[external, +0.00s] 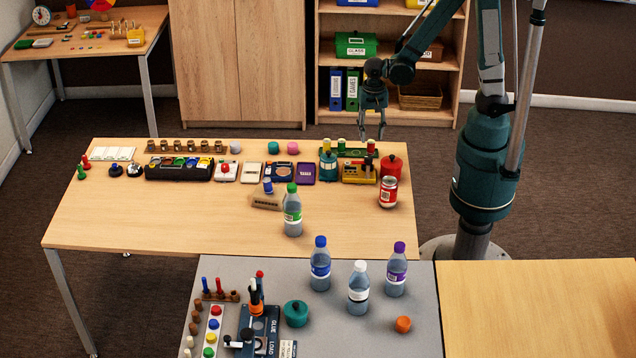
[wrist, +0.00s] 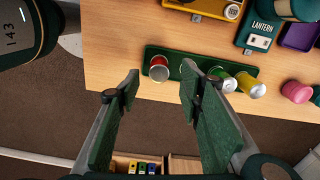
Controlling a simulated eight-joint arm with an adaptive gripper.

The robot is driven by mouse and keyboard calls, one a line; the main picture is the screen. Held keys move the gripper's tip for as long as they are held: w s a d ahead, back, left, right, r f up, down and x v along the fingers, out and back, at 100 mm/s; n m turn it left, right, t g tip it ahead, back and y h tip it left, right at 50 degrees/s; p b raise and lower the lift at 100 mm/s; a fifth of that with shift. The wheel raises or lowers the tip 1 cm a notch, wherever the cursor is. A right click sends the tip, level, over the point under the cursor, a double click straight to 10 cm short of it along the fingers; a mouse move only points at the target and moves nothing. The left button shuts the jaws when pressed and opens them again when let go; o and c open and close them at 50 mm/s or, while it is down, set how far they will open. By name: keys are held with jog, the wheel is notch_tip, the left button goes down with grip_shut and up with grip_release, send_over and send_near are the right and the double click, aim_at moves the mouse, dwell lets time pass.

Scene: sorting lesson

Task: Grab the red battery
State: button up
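The red battery (wrist: 159,68) stands near the left end of a dark green rack (wrist: 205,66) in the wrist view. In the external view the red battery (external: 370,147) is at the rack's right end, at the table's far edge. A green battery (wrist: 223,80) and a yellow battery (wrist: 250,86) stand in the same rack. My gripper (external: 372,136) is above the rack's right end, with its fingers apart. In the wrist view my gripper (wrist: 160,85) is open and empty. The red battery shows between and just beyond the fingertips, with no visible contact.
A red pot (external: 391,166) and a red can (external: 388,192) stand close to the rack's right. The table's middle is mostly clear around a green-capped bottle (external: 292,212).

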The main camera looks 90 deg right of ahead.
aim_at(371, 141)
jog(key=shift+f, duration=0.7)
jog(key=shift+f, duration=0.15)
jog(key=shift+f+b, duration=1.2)
jog(key=shift+f, duration=1.25)
jog(key=c, duration=1.1)
